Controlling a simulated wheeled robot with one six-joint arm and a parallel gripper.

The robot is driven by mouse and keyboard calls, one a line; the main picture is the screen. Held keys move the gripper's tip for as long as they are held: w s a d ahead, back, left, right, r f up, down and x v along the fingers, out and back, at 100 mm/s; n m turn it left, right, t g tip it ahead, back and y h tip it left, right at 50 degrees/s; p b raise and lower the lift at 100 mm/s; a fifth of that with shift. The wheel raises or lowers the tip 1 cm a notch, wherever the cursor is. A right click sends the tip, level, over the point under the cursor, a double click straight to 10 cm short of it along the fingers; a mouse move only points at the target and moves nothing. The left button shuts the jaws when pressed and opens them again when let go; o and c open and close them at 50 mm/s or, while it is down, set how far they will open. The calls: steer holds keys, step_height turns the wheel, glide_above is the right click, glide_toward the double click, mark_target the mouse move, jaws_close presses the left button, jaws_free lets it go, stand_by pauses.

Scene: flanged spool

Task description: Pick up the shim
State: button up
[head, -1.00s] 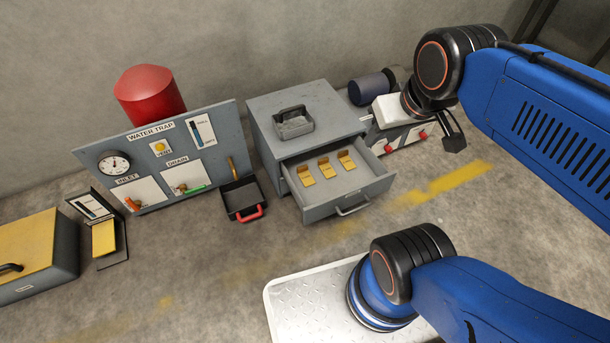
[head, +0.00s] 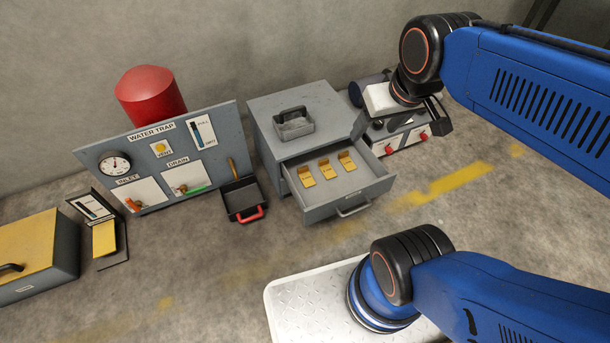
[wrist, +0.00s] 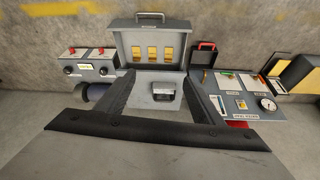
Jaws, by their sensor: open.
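Three yellow bent-plate pieces, which look like the shims, lie in a row in an open grey drawer. They are the left shim (head: 305,176), the middle shim (head: 326,168) and the right shim (head: 346,161). In the wrist view they show upside down in order, with the middle shim (wrist: 152,53) straight ahead of the jaws. My gripper (wrist: 155,76) is open and empty, its two dark fingers spread apart. It is apart from the shims, over the cabinet side. In the head view my wrist hides behind its own parts at the upper right.
The drawer (head: 350,200) sticks out of a grey cabinet (head: 262,110) with a small grey tray (head: 294,123) on top. A black tray with a red handle (head: 243,198) and the water trap panel (head: 150,140) stand left. A box with red knobs (head: 412,140) is right.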

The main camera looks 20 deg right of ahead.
steer(key=w+a+f+g, duration=0.1)
steer(key=w+f, duration=0.3)
steer(key=w, duration=0.7)
steer(key=n+g, duration=0.2)
steer(key=g, duration=0.1)
glide_above(305, 175)
steer(key=f, duration=4.3)
steer(key=shift+d, duration=0.25)
steer(key=shift+a+f, duration=0.15)
steer(key=shift+f, duration=1.2)
steer(key=shift+a+f, duration=0.1)
steer(key=shift+f, duration=1.2)
steer(key=c, duration=1.3)
